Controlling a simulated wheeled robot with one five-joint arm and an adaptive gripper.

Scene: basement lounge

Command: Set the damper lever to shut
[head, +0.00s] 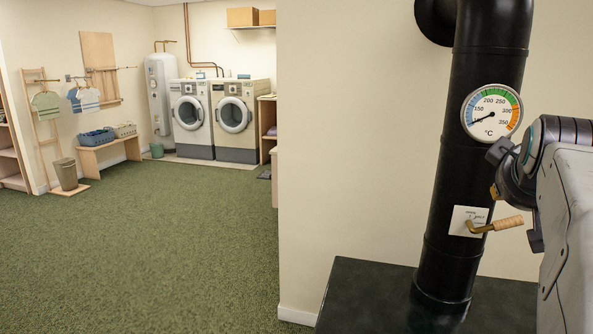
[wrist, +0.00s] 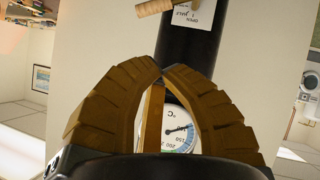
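The damper lever (head: 503,224) has a brass crank and a pale wooden handle. It sticks out to the right, nearly level, from a white plate (head: 459,217) on the black stovepipe (head: 449,175). The plate carries small lettering, partly behind the lever; OPEN and HALF seem readable. In the wrist view, turned upside down, the lever (wrist: 154,8) and plate (wrist: 196,16) are at the top edge. My gripper (wrist: 161,69) has brown ribbed fingers whose tips meet, with nothing held, apart from the lever. In the head view it is at the right, its fingers mostly hidden.
A round temperature gauge (head: 491,111) sits on the pipe above the lever, close to my arm. The pipe rises from a dark stove top (head: 365,296). A cream wall (head: 350,150) stands behind. Green carpet (head: 150,250) lies open at left, with washing machines (head: 234,118) far back.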

